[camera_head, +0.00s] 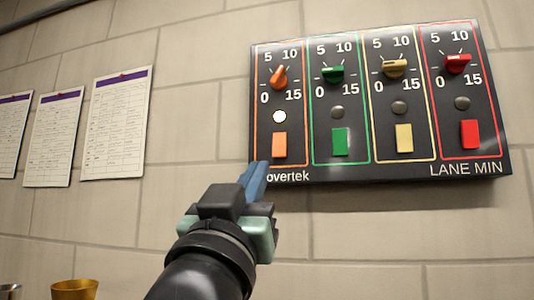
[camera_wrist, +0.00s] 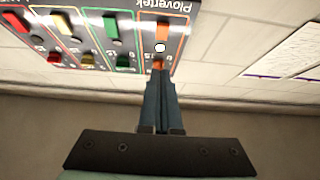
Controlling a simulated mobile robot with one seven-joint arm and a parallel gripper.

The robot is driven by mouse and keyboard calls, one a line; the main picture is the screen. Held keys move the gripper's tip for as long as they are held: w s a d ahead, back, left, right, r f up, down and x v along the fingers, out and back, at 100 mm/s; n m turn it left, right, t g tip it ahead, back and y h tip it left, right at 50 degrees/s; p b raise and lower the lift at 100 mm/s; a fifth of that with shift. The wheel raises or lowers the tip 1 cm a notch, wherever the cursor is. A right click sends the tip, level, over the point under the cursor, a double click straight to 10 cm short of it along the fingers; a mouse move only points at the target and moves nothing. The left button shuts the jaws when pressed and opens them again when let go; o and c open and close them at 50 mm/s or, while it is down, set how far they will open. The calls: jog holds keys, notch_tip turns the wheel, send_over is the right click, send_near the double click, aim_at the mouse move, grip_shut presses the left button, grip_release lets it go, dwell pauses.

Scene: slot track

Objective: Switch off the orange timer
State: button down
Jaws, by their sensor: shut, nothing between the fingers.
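The orange timer (camera_head: 279,145) is the leftmost column of a black wall panel. It has an orange knob (camera_head: 279,77) turned between 5 and 10, a bright white lamp (camera_head: 279,116) and an orange rectangular switch below. In the wrist view the panel is upside down, with the orange switch (camera_wrist: 163,29), the lit lamp (camera_wrist: 160,47) and part of the orange knob (camera_wrist: 158,63) beyond the fingertips. My gripper (camera_head: 260,167) is shut and empty, its blue fingers overlapping the panel's lower left corner. It also shows in the wrist view (camera_wrist: 160,80). I cannot tell whether it touches the panel.
Green (camera_head: 340,141), yellow (camera_head: 404,138) and red (camera_head: 469,134) switches stand to the right, each under a dark lamp and a knob. Paper sheets (camera_head: 118,125) hang on the block wall at left. A gold cup (camera_head: 75,289) shows at the lower left.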

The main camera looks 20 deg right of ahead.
aim_at(280, 144)
jog(key=p+x, duration=0.2)
jog(key=x, duration=0.2)
jog(key=f+p+x, duration=0.1)
jog(key=p+x, duration=0.2)
jog(key=x, duration=0.1)
jog(key=w+p+x, duration=0.1)
jog(key=p+x, duration=0.2)
jog(key=x, duration=0.1)
jog(key=shift+d+f, duration=0.25)
jog(key=shift+w+d+f+p, duration=0.25)
jog(key=shift+w+d+p, duration=0.05)
jog(key=shift+w+p, duration=0.05)
jog(key=shift+s, duration=0.1)
